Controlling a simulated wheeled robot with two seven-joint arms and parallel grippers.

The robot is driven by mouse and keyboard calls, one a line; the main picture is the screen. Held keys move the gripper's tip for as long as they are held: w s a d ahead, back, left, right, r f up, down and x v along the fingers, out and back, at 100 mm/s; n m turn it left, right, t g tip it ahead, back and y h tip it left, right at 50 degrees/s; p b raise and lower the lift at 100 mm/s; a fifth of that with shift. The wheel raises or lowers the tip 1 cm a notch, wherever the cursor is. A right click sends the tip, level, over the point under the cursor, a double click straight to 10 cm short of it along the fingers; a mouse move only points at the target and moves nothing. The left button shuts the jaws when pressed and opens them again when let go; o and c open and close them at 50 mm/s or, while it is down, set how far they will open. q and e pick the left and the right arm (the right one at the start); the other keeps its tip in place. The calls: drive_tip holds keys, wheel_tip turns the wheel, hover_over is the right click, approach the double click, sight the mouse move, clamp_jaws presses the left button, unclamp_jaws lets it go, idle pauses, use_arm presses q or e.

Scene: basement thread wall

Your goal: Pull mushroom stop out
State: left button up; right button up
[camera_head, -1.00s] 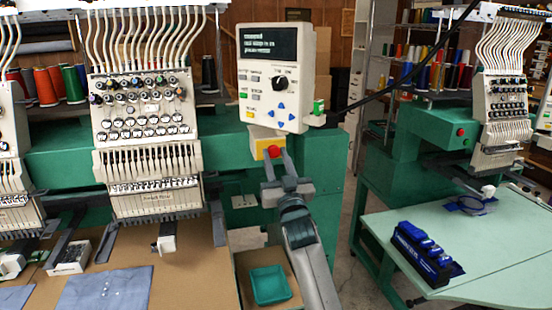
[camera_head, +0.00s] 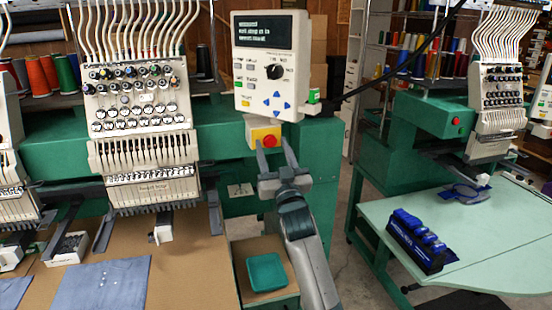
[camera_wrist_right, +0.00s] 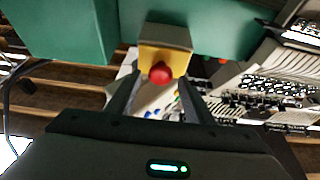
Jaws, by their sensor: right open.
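The red mushroom stop (camera_head: 269,141) sits on the front of a small yellow and white box (camera_head: 256,131) under the control panel. It also shows in the right wrist view (camera_wrist_right: 160,73), in front of the yellow face. My right gripper (camera_head: 274,155) is open, with its two fingers pointing up at the box. In the right wrist view the fingers (camera_wrist_right: 158,100) stand apart to either side, just short of the red knob, with nothing between them. Whether a finger touches the box I cannot tell. My left gripper is not in view.
The control panel (camera_head: 270,65) hangs directly above the box. A multi-needle embroidery head (camera_head: 136,110) stands to the left over a brown table. Another machine with a pale green table (camera_head: 470,235) is at the right.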

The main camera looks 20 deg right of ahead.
drive_tip(key=shift+s+f, duration=0.1)
drive_tip(key=shift+f, duration=0.05)
drive_tip(key=shift+s+f, duration=0.15)
drive_tip(key=shift+s, duration=0.05)
drive_tip(key=b+v, duration=0.5)
drive_tip(key=v, duration=1.1)
drive_tip(key=shift+s+b, duration=0.3)
drive_tip(key=shift+s, duration=0.1)
